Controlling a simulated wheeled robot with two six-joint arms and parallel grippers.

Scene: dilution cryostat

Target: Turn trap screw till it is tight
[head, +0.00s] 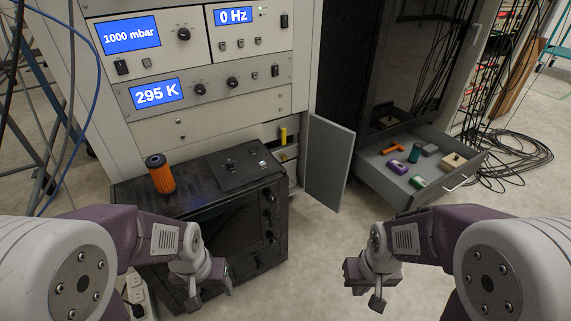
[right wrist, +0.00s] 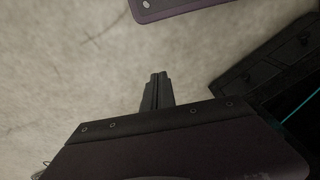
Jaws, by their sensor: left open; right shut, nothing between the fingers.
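I cannot pick out the trap screw for certain. A black knob (head: 231,164) stands on a dark plate on top of the black cabinet (head: 200,225). A small yellow upright part (head: 283,136) shows in the open compartment to its right. My left gripper (head: 210,290) is open and empty in front of the black cabinet. My right gripper (head: 364,289) is over bare floor, right of the cabinet. In the right wrist view its fingers (right wrist: 156,90) are shut together with nothing between them. Neither gripper touches anything that I can see.
The grey compartment door (head: 329,162) hangs open. An open drawer (head: 415,199) holds an orange tool and several small parts. Displays read 1000 mbar, 0 Hz and 295 K. Cables lie at right.

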